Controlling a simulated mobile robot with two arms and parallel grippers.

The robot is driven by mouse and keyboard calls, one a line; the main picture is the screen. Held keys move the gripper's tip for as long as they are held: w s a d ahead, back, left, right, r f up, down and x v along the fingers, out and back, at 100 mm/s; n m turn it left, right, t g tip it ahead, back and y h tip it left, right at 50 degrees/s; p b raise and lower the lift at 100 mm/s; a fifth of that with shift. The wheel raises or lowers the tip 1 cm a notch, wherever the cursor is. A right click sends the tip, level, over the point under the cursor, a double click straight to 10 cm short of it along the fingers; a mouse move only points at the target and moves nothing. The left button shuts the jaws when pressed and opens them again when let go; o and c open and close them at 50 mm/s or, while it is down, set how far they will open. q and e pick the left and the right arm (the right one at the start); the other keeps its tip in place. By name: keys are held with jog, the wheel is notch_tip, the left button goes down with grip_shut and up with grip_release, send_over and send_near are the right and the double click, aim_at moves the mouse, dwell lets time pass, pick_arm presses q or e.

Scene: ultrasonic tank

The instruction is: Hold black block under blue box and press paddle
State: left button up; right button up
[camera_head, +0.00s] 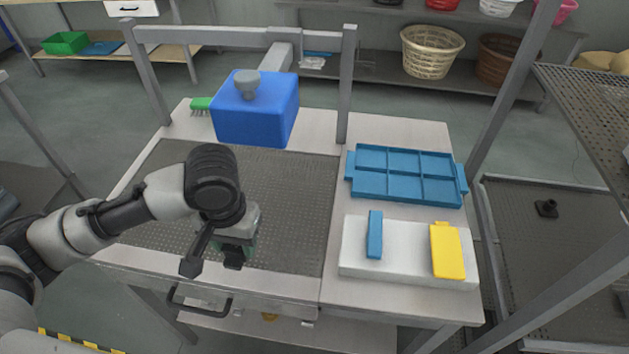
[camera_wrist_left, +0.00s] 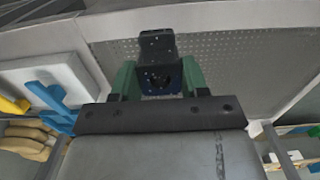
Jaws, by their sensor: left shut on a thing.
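The blue box (camera_head: 252,115) hangs from a grey frame above the perforated plate, with a grey knob (camera_head: 246,86) on its top. My left gripper (camera_head: 234,246) is over the front of the plate, in front of and lower than the box, not under it. It is shut on the black block (camera_head: 234,261), mostly hidden by my wrist. In the left wrist view the block (camera_wrist_left: 160,76) sits between green fingers. A blue paddle (camera_head: 374,236) and a yellow paddle (camera_head: 446,252) lie on a white base at the right; which one is meant is unclear. My right gripper is not in view.
A blue compartment tray (camera_head: 406,175) lies behind the white base (camera_head: 405,264). A green brush (camera_head: 201,104) is beside the blue box. Grey frame posts (camera_head: 347,85) stand at the back. The perforated plate (camera_head: 290,215) is clear around my gripper.

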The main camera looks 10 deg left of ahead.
pick_arm(q)
jog(key=shift+d, duration=0.1)
jog(key=w+f+t, duration=0.2)
jog(key=w+f+n+t, duration=0.1)
jog(key=w+f+t, duration=0.1)
jog(key=t, duration=0.1)
jog(key=shift+y, duration=0.3)
jog(key=w+r+m+t, duration=0.1)
jog(key=w+t, duration=0.7)
jog(key=w, duration=0.5)
jog(key=shift+r+t, duration=0.3)
jog(key=shift+r, duration=0.05)
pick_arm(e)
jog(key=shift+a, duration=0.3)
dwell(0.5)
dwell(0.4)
